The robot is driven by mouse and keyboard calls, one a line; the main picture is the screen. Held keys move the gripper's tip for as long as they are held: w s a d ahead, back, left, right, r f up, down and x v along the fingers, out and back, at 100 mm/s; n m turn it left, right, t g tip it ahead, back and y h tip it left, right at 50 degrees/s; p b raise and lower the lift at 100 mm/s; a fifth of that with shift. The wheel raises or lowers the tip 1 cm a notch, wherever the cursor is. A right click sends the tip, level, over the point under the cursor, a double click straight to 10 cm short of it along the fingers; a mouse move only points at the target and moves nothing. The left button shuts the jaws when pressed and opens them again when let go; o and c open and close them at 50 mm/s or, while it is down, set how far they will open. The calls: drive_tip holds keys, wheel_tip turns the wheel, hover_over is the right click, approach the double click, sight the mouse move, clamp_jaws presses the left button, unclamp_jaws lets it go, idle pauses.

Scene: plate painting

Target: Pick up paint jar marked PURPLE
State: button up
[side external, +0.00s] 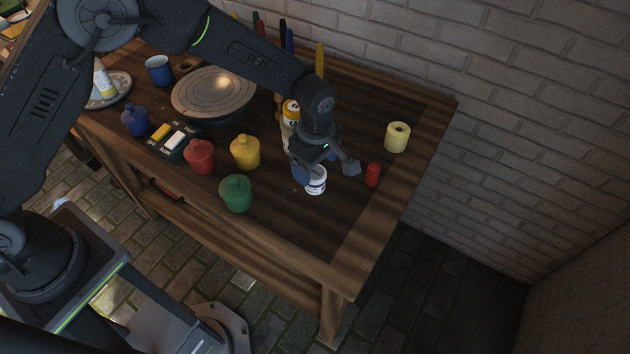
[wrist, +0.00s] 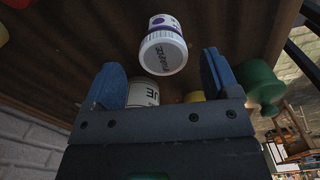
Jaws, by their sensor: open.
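A white paint jar (side external: 316,187) with a dark label stands on the wooden table, just below my gripper (side external: 326,168). In the wrist view the jar (wrist: 163,53) shows purple markings and lettering that seems to read PURPLE. My gripper (wrist: 161,80) is open, with its blue-padded fingers apart to the left and right of the jar's line. The jar appears just beyond the fingertips, and nothing is held. In the side view one finger partly covers the jar's upper left; whether it touches cannot be told.
Lidded pots in green (side external: 236,195), yellow (side external: 245,153), red (side external: 200,158) and blue (side external: 135,121) stand to the left. A small red cylinder (side external: 372,176) and pale yellow roll (side external: 397,138) stand right. A yellow-white bottle (side external: 290,112) is behind my gripper. The table's front right is clear.

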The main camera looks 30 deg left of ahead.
sight(314, 172)
wheel_tip(314, 172, down, 5)
drive_tip(key=shift+s+a+f, duration=0.15)
drive_tip(key=c, duration=1)
